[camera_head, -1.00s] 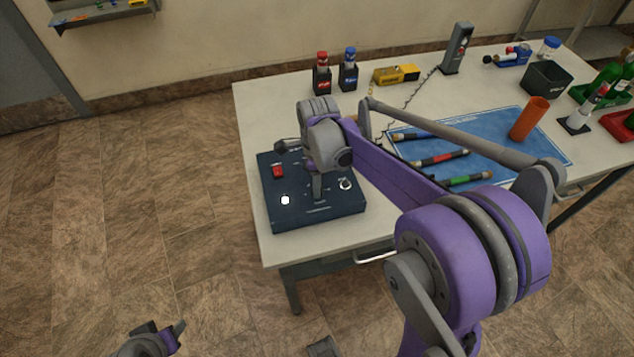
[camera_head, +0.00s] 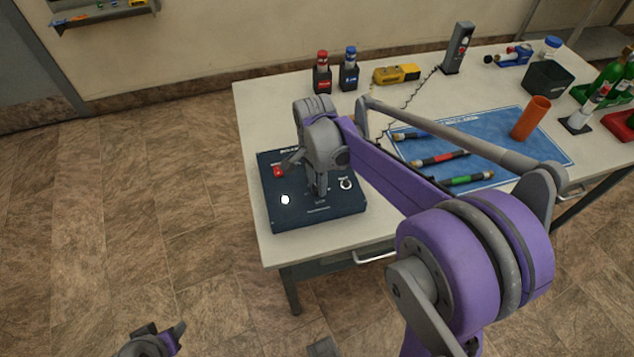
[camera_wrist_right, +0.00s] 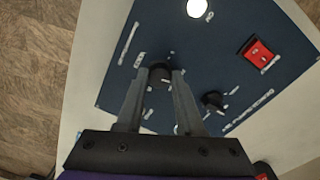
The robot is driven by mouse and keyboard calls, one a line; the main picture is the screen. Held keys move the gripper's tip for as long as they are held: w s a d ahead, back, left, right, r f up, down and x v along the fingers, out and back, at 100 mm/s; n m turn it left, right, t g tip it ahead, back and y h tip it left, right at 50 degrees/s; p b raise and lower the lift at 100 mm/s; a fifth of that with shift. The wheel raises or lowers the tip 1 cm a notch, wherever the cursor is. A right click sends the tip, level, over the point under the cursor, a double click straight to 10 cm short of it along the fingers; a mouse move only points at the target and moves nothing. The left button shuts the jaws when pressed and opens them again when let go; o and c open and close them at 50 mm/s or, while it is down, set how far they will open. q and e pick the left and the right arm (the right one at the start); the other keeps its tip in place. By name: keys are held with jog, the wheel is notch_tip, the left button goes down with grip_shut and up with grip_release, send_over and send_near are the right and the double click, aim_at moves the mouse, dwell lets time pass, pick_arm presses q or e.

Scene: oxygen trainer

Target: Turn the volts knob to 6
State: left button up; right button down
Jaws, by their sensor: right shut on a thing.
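The dark blue trainer box (camera_head: 335,208) lies on the left end of the table. My right gripper (camera_head: 319,193) points down at its middle. In the right wrist view its two fingers (camera_wrist_right: 160,85) are shut on a black knob (camera_wrist_right: 160,73), one on each side. The printing beside this knob is too small to read, and I cannot make out its setting. A second black knob (camera_wrist_right: 212,100) with a pointer stands apart from the fingers. My left gripper (camera_head: 160,340) is low at the bottom edge, away from the table and partly cut off.
The box also has a red switch (camera_head: 278,171), a bright white lamp (camera_head: 285,200) and a ringed round fitting (camera_head: 346,184). A blue mat (camera_head: 510,160) with several coloured tubes, an orange cup (camera_head: 531,118) and a yellow device (camera_head: 396,74) are further right. My right arm spans the table.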

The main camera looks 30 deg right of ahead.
aim_at(315, 188)
jog(key=n, duration=1.1)
jog(key=shift+n, duration=0.4)
jog(key=shift+n+t, duration=0.3)
jog(key=shift+n, duration=1.4)
jog(key=c, duration=0.5)
grip_release()
jog(key=shift+c, duration=0.2)
notch_tip(315, 188, up, 11)
jog(key=shift+a+p, duration=0.25)
jog(key=shift+p, duration=0.05)
jog(key=shift+f, duration=0.1)
